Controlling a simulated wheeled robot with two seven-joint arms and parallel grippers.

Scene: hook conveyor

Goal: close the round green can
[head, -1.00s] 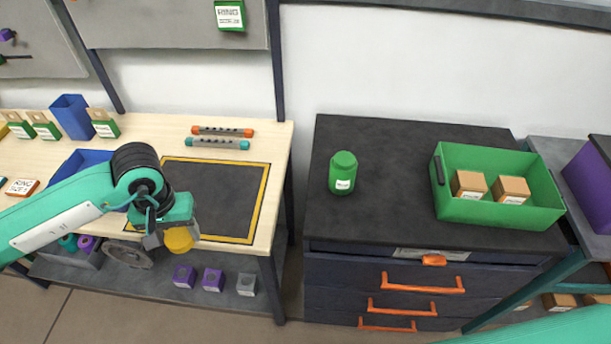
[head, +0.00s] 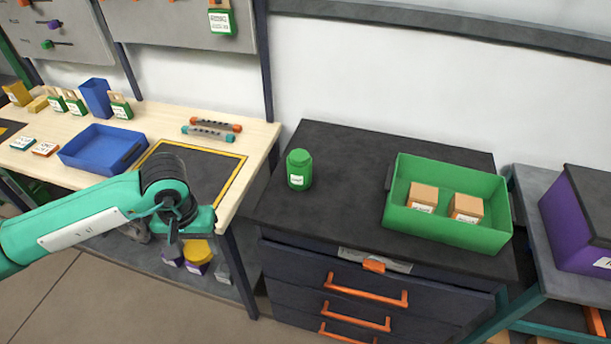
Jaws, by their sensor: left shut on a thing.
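The round green can (head: 299,171) stands upright on the dark top of the drawer cabinet, near its left end. It has a narrower green top and a white label; I cannot tell whether its mouth is open. My left gripper (head: 181,246) is in front of the workbench's front edge, left of the can and apart from it. It is shut on a round yellow lid (head: 198,249), which hangs at the fingertips. The fingers are partly hidden behind the wrist. My right gripper is not in view.
A green bin (head: 447,229) with two cardboard boxes stands right of the can on the cabinet (head: 345,215). The cabinet top between them is clear. A blue tray (head: 100,148) and grey-orange and grey-teal bars lie on the workbench. A purple crate (head: 579,222) is at far right.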

